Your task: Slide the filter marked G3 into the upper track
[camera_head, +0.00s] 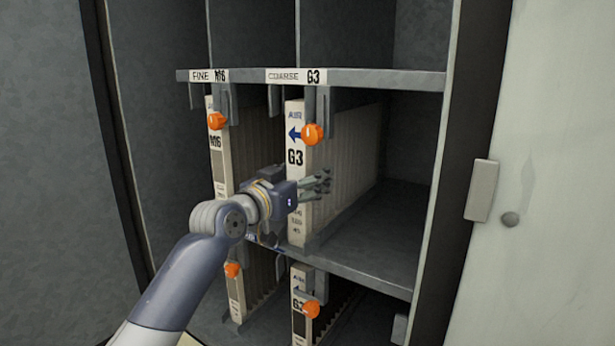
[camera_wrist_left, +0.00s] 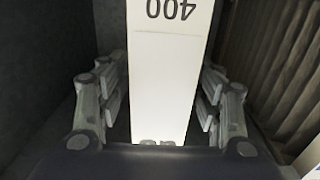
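The filter marked G3 (camera_head: 295,155) stands upright in the upper COARSE bay, its pleated side running back into the cabinet. Its front frame carries a blue arrow pointing left. An orange knob (camera_head: 313,134) on a latch hangs across its upper front. My left gripper (camera_head: 305,185) is at the lower half of the filter's front edge, with fingers showing on its right side. In the left wrist view the white filter edge (camera_wrist_left: 165,70) stands between the fingers. They look spread, with narrow gaps at the sides; contact is not clear. My right gripper is not in view.
An M16 filter (camera_head: 216,160) stands left in the FINE bay behind another orange knob (camera_head: 216,121). Another G3 filter (camera_head: 305,322) sits in the lower bay. The shelf (camera_head: 385,255) right of the upper filter is empty. An open door (camera_head: 550,260) stands at right.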

